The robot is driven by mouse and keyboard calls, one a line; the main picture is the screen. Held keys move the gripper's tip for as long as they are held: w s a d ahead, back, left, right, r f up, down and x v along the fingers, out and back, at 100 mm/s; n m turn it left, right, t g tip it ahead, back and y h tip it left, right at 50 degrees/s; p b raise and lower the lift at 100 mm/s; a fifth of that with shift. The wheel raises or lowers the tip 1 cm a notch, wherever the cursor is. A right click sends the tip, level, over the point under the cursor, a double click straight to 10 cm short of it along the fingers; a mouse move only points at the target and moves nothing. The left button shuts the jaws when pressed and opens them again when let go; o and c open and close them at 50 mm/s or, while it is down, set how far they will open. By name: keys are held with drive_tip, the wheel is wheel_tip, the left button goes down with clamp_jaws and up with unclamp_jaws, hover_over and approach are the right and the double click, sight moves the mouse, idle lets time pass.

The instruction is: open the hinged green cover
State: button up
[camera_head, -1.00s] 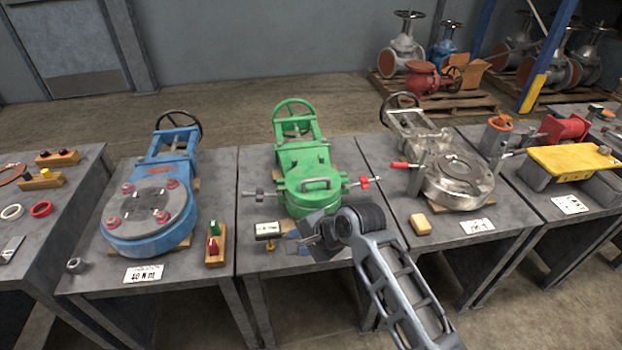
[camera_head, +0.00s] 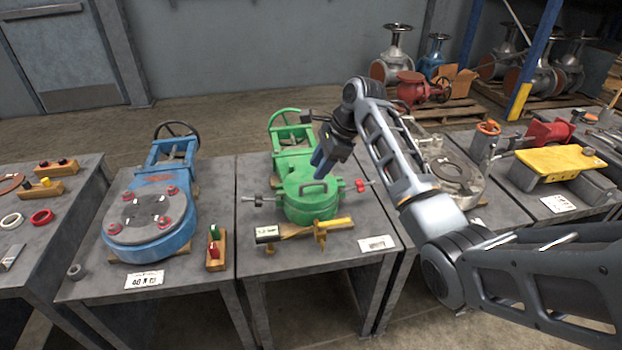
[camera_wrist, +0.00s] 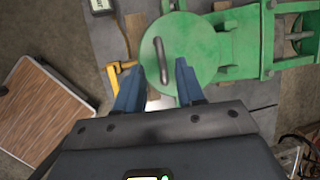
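The green cover (camera_head: 302,197) is a round lid with a dark bar handle (camera_head: 313,188) on top, at the near end of the green valve body (camera_head: 292,140). The gap below the fingers is hard to judge.
A blue valve (camera_head: 150,215) stands on the table to the left. A metal valve (camera_head: 455,170) is on the right, partly behind my arm. A wooden stand with a yellow-handled tool (camera_head: 325,224) and a white label (camera_head: 376,243) lie in front of the cover.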

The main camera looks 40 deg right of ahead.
sight(311, 185)
drive_tip(key=shift+x, duration=2.6)
drive_tip(key=shift+c, duration=0.5)
clamp_jaws()
